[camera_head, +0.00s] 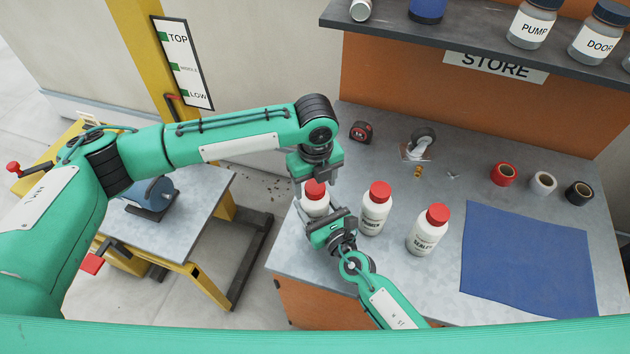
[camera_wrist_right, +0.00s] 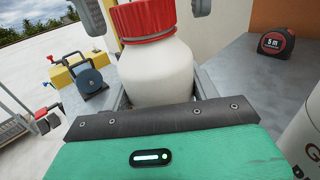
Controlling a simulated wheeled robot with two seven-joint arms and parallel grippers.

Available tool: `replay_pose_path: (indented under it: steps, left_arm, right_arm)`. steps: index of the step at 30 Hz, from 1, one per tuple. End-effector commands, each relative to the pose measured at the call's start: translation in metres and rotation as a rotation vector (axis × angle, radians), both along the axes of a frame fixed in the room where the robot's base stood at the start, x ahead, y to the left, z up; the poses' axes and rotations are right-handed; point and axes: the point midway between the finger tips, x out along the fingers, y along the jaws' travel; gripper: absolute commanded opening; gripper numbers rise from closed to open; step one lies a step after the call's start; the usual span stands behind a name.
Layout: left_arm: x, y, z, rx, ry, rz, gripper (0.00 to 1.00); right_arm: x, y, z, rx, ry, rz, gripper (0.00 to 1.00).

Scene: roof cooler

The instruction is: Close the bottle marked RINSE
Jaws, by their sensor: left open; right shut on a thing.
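A white bottle (camera_head: 313,206) with a red cap (camera_head: 315,188) stands at the left front of the workbench. My right gripper (camera_head: 325,222) is shut on this bottle's body. The wrist view shows the bottle (camera_wrist_right: 157,73) between the right jaws, with the ribbed red cap (camera_wrist_right: 145,20) on its top. I cannot tell how tight the cap is. The label is hidden, so I cannot read RINSE on it. My left gripper (camera_head: 314,179) is open, pointing down over the cap. Its fingers stand on either side of the cap in the wrist view, apparently apart from it.
Two more red-capped white bottles stand to the right, a middle one (camera_head: 374,211) and one marked SEALER (camera_head: 427,233). A tape measure (camera_head: 362,131), a caster (camera_head: 419,144) and tape rolls (camera_head: 503,174) lie behind. A blue mat (camera_head: 528,260) covers the right. A shelf (camera_head: 450,40) overhangs the back.

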Motion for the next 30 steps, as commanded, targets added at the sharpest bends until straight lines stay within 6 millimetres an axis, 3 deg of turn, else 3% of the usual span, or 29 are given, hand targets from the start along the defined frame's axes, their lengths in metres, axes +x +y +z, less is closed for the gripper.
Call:
replay_pose_path:
  steps: [5,18,24,30]
  left_arm:
    - [0.001,-0.001,0.018,-0.003,-0.004,0.0,0.66]
    - [0.001,-0.001,0.104,-0.001,-0.003,-0.001,0.66]
    - [0.001,0.0,0.118,0.0,-0.001,0.0,0.66]
    - [0.001,0.0,0.12,0.0,0.0,0.0,0.66]
  right_arm:
    - [0.0,0.0,0.0,0.0,0.0,0.0,0.0]
    - [0.0,0.0,0.0,0.0,0.0,0.0,0.0]
    - [0.0,0.0,0.0,0.0,0.0,0.0,0.0]
    - [0.0,0.0,0.0,0.0,0.0,0.0,0.0]
